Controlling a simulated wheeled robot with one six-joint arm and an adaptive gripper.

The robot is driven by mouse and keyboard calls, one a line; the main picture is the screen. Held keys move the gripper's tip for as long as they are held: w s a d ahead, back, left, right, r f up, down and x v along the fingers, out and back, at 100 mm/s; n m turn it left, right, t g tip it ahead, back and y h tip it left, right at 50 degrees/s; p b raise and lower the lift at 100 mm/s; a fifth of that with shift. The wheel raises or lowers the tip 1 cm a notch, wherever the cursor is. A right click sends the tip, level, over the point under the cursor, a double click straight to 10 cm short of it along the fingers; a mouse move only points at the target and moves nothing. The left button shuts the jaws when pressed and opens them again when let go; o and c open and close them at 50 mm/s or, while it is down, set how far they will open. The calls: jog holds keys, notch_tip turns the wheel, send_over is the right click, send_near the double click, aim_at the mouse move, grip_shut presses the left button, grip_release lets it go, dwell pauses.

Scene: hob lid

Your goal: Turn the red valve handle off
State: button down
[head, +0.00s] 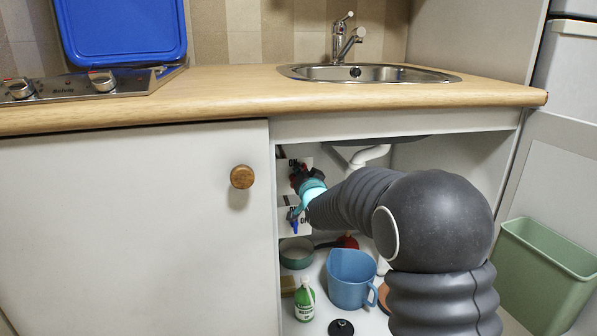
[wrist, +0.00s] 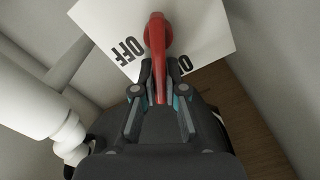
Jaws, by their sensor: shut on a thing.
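The red valve handle (wrist: 157,40) is in the upper middle of the wrist view, in front of a white label plate (wrist: 205,28). Its lever runs down between the fingers of my gripper (wrist: 160,78), which is shut on it. The lever lies between the printed "OFF" on its left and a partly hidden word starting with "O" on its right. In the head view my gripper (head: 309,184) reaches into the open cupboard under the sink and largely hides the red handle. A blue valve handle (head: 294,223) sits below it.
A white drain pipe (head: 368,156) runs beside the arm; a white pipe (wrist: 40,105) is close on the left in the wrist view. A blue jug (head: 350,278), a green bottle (head: 304,300) and a pan (head: 297,252) stand on the cupboard floor. A closed door (head: 140,220) is left.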

jog(key=shift+w+d+f+m, duration=0.1)
jog(key=shift+d+f+m, duration=0.35)
jog(key=shift+m, duration=1.55)
jog(key=shift+w+d+f+m, duration=0.1)
jog(key=shift+f+m, duration=0.55)
jog(key=shift+m, duration=1.35)
jog(key=shift+w+d+f+m, duration=0.1)
jog(key=shift+d+f+m, duration=0.35)
jog(key=shift+m, duration=1.55)
jog(key=shift+a+f, duration=0.15)
jog(key=c, duration=1.2)
grip_release()
jog(key=shift+s, duration=0.1)
jog(key=v, duration=1.2)
